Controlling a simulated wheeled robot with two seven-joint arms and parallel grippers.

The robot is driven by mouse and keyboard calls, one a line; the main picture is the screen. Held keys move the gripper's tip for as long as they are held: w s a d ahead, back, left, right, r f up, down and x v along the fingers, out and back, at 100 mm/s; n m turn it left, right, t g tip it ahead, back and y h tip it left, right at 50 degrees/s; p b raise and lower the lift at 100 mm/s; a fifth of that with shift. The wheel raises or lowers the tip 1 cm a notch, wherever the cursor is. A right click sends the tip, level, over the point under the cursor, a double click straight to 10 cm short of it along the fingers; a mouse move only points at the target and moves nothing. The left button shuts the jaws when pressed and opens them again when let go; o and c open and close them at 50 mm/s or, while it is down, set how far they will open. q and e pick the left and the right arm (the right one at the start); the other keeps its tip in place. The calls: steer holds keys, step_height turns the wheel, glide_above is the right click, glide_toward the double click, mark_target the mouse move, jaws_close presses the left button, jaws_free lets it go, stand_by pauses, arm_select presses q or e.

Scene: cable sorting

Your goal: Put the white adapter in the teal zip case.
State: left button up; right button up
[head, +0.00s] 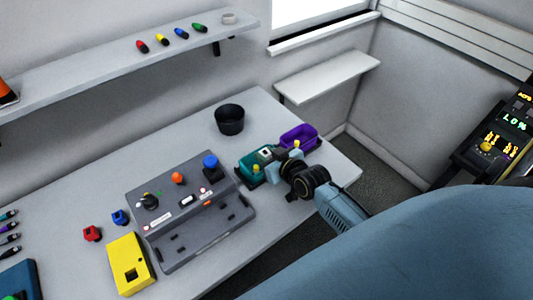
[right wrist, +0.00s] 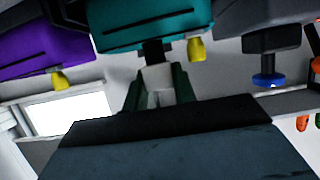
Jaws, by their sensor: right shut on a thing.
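The teal zip case (head: 246,168) stands open near the right end of the table, with a yellow pull on its front. It also shows at the top of the right wrist view (right wrist: 150,27). My right gripper (head: 272,158) is at the case and shut on the white adapter (head: 265,153). In the right wrist view, the white adapter (right wrist: 158,78) shows between the fingers, with a dark part toward the teal case. Whether the adapter is above or inside the case rim I cannot tell. My left gripper is not in view.
A purple case (head: 300,132) stands just right of the teal one. A black cup (head: 229,119) stands behind. A grey control panel (head: 190,205) with knobs lies to the left, with a yellow box (head: 130,264) beside it. The table's front edge is close to my right arm.

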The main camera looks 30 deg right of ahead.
steer(key=o, duration=1)
steer(key=shift+r, duration=0.3)
steer(key=shift+s+r+p, duration=0.2)
steer(key=shift+r+p, duration=0.05)
steer(key=shift+p, duration=0.1)
steer(key=v, duration=1.1)
steer(key=shift+s, duration=0.25)
